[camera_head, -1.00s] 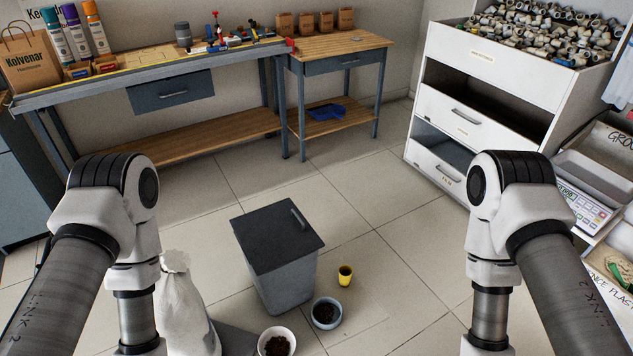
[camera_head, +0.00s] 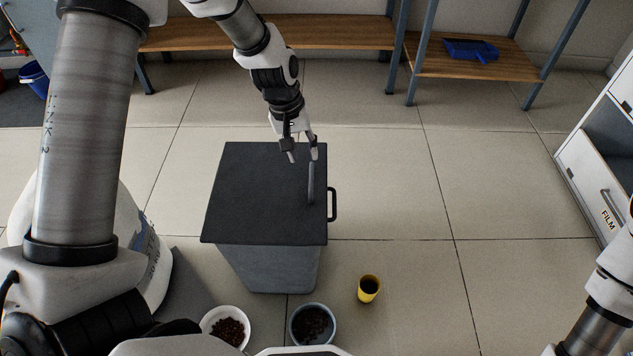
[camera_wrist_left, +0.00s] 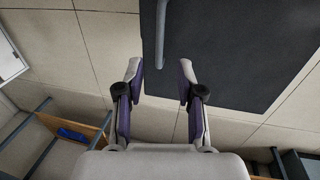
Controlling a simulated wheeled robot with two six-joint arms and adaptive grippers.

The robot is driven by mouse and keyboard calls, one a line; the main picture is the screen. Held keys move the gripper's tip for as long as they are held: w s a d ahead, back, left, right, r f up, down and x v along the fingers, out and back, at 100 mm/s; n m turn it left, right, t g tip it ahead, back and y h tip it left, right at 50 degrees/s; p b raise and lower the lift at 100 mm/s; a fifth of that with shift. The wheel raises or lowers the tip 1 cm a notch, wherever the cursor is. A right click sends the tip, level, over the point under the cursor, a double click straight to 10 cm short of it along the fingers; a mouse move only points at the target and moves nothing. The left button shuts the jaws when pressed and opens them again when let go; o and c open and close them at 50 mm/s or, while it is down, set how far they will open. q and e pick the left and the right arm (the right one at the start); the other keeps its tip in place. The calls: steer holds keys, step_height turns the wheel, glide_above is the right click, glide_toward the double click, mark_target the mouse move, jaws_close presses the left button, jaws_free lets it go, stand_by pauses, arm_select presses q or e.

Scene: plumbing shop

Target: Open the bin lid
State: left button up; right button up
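The bin (camera_head: 270,268) stands on the floor with its dark flat lid (camera_head: 258,195) closed. A grey bar handle (camera_head: 311,184) lies along the lid near its right edge, and a black loop (camera_head: 333,204) sticks out at the bin's right side. My left gripper (camera_head: 303,157) is open above the lid's far edge, at the far end of the bar handle. In the left wrist view the fingers (camera_wrist_left: 161,75) are apart, with the handle (camera_wrist_left: 162,38) ahead between them and nothing held. Only part of my right arm shows at the lower right; its gripper is out of view.
A yellow cup (camera_head: 369,288), a white bowl (camera_head: 225,327) and a grey bowl (camera_head: 313,325) stand in front of the bin. A white sack (camera_head: 140,240) is at left. A workbench shelf (camera_head: 330,32) and a blue dustpan (camera_head: 470,50) are behind. Floor right of the bin is clear.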

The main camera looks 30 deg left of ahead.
mark_target(311, 176)
arm_select(q)
steer(key=f+b, duration=0.1)
steer(key=f, duration=0.1)
steer(key=d+f+b, duration=0.1)
steer(key=f, duration=0.1)
steer(key=f+b, duration=0.1)
steer(key=f, duration=0.2)
steer(key=shift+w+d+f, duration=0.1)
steer(key=shift+w+d, duration=0.1)
steer(key=shift+w, duration=0.1)
jaws_close()
